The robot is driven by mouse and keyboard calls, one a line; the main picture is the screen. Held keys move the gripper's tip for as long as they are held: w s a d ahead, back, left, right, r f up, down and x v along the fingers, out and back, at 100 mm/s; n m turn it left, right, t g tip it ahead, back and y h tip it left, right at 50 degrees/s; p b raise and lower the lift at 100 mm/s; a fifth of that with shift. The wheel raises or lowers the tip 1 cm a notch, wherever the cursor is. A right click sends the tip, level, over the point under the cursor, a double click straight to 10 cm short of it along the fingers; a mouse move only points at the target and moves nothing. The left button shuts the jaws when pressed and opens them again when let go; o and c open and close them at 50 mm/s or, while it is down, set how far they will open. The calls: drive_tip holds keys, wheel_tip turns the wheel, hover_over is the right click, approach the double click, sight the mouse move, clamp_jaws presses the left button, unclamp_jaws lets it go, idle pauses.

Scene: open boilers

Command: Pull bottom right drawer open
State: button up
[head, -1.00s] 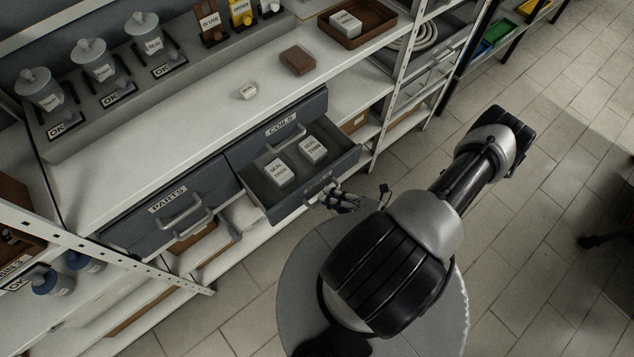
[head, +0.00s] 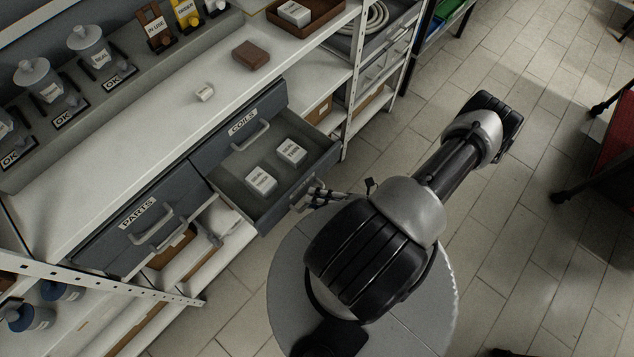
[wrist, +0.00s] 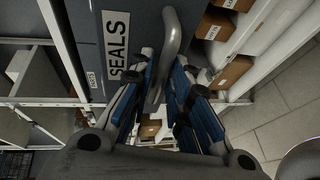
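The lower right drawer (head: 232,190) of the grey cabinet stands well out, with two white labelled boxes (head: 261,180) (head: 291,150) inside. In the wrist view its front carries a SEALS label (wrist: 117,45) and a grey bar handle (wrist: 171,40). My gripper (wrist: 164,75) has its blue-padded fingers on both sides of this handle and appears shut on it. The exact finger contact is partly hidden. In the head view my gripper (head: 318,194) is at the drawer's front, partly covered by my arm.
Above the open drawer is the closed COILS drawer (head: 245,128); the PARTS drawer (head: 140,222) is closed at left. The white worktop (head: 150,135) holds a brown block (head: 251,55) and a small white box (head: 205,92). A perforated shelf post (head: 355,90) stands right of the drawer.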

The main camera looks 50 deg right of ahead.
drive_tip(key=shift+o, duration=1.1)
drive_tip(key=v, duration=1.2)
